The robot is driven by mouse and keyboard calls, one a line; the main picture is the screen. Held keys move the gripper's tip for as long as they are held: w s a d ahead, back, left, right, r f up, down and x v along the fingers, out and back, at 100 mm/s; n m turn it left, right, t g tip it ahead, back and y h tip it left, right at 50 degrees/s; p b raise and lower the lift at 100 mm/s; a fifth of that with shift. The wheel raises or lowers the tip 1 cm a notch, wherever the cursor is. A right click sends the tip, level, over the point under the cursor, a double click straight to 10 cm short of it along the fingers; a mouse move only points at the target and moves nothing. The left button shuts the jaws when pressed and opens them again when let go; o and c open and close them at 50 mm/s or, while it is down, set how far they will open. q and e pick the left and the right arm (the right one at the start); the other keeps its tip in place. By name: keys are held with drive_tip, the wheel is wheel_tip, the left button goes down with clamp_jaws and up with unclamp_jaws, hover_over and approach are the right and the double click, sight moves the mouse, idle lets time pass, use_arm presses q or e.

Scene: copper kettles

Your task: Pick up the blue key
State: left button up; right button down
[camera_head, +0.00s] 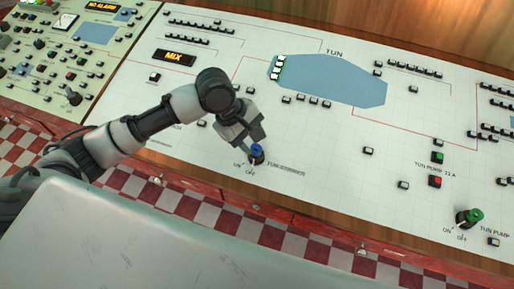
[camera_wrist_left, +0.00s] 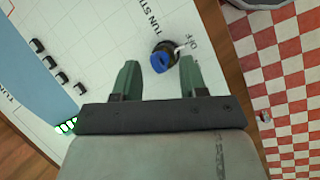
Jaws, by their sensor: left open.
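The blue key (camera_head: 257,150) sits upright in a black switch on the white control panel, next to the ON and OFF labels. My left gripper (camera_head: 254,142) is right above and beside it in the head view. Whether a finger touches the key is unclear. My right gripper is not in view.
A green key (camera_head: 474,215) stands in another switch at the right of the panel (camera_head: 320,135). Several small black buttons and a blue tank shape (camera_head: 335,82) are on the panel. A red and white checkered floor (camera_head: 235,222) lies below the panel's front edge.

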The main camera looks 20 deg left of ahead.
sight(256, 145)
use_arm(q)
drive_tip(key=w+a+r+n, duration=0.2)
drive_tip(key=a+r+n, duration=0.2)
drive_tip(key=n, duration=0.1)
drive_tip(key=shift+n+g, duration=0.3)
drive_tip(key=shift+g, duration=0.1)
drive_tip(key=x, duration=1)
drive_tip(key=shift+w+d+f+p, duration=0.2)
drive_tip(key=shift+d+f+p, duration=0.1)
drive_tip(key=shift+p, duration=0.05)
clamp_jaws()
